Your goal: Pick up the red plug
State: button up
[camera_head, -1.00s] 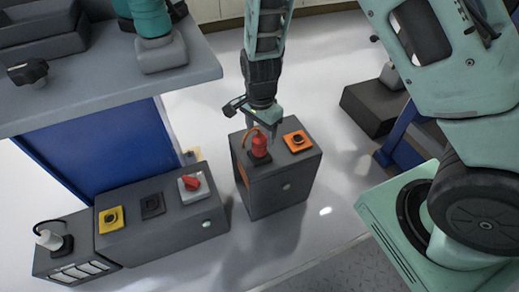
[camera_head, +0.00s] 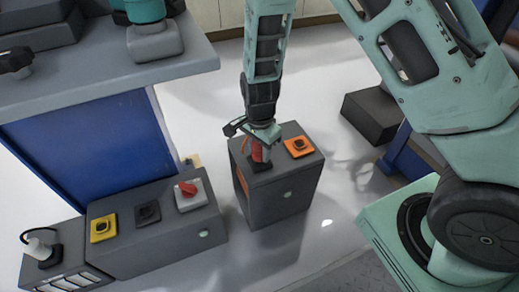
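The red plug (camera_head: 256,153) stands upright on top of the grey box (camera_head: 280,195), on its left half, with an orange cable at its left side. My gripper (camera_head: 262,142) points down from above and is right at the plug, its fingers overlapping the plug's upper part. The fingers are small and partly merge with the plug, so I cannot tell whether they are closed on it. An orange socket (camera_head: 299,147) sits on the right half of the same box.
A longer grey box (camera_head: 160,235) to the left carries a yellow socket (camera_head: 103,227), a black socket (camera_head: 147,212) and a red switch (camera_head: 186,188). A white plug (camera_head: 40,249) stands at far left. A grey-topped blue bench (camera_head: 95,150) is at left. A dark box (camera_head: 373,115) lies behind right.

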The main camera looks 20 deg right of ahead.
notch_tip(320, 180, up, 10)
jog(key=p, duration=0.5)
dwell(0.4)
